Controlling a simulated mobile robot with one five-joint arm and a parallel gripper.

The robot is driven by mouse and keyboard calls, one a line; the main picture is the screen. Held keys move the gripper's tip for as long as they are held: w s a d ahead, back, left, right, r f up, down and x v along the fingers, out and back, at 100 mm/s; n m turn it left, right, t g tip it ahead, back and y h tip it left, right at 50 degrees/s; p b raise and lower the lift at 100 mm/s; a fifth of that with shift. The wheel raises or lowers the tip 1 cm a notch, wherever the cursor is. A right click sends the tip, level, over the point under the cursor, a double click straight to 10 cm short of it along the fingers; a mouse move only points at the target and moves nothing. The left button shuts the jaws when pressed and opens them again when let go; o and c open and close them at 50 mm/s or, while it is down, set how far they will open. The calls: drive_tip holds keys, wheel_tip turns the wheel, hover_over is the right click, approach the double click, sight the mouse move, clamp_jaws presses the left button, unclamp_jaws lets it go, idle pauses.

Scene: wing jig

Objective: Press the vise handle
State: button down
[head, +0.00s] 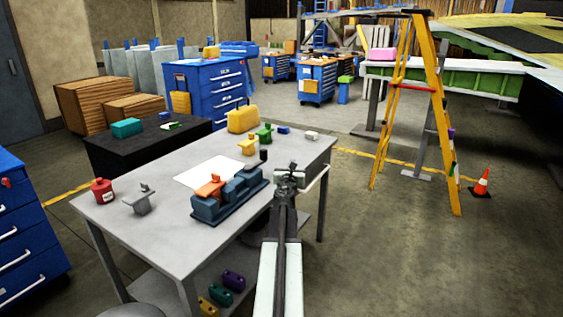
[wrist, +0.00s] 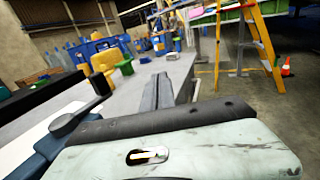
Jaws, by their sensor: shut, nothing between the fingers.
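The dark blue vise (head: 225,198) sits on the grey workbench (head: 150,235), with an orange piece (head: 210,186) on top of it. The vise is mostly cut off there.
A yellow stepladder (head: 436,110) and an orange cone (head: 481,183) stand right. Floor right of the bench is clear.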

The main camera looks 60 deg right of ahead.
drive_tip(key=s+a, duration=0.3)
drive_tip(key=s, duration=0.9)
drive_tip(key=shift+s+a, duration=0.2)
drive_tip(key=shift+s, duration=0.05)
